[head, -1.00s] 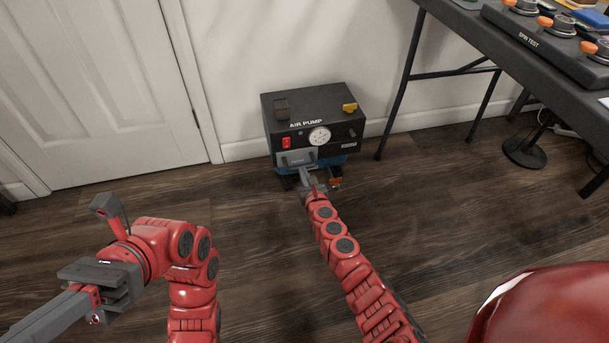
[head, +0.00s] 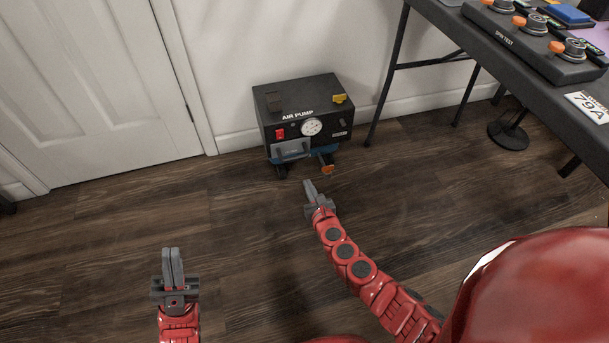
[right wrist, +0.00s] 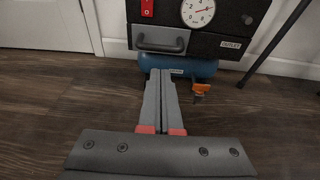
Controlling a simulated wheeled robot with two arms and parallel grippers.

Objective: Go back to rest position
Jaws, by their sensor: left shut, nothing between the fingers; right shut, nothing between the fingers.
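My left gripper (head: 173,264) is shut and empty, low at the left in the head view, pointing away over the bare floor. My right gripper (head: 309,186) is shut and empty, in front of the air pump and apart from it. Its closed fingers (right wrist: 160,88) also show in the right wrist view, pointing toward the pump. The black air pump (head: 303,112) stands by the wall, with a red switch, a gauge, a grey handle (right wrist: 161,42) and a blue tank (right wrist: 180,66) below. An orange valve (right wrist: 201,87) sits at the tank's lower right.
A dark folding table (head: 470,42) with a spin test panel (head: 530,40) stands at the right, its legs near the pump. A black round base (head: 508,135) is on the floor under it. A white door (head: 90,85) is at the left. The wooden floor (head: 100,235) is mostly clear.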

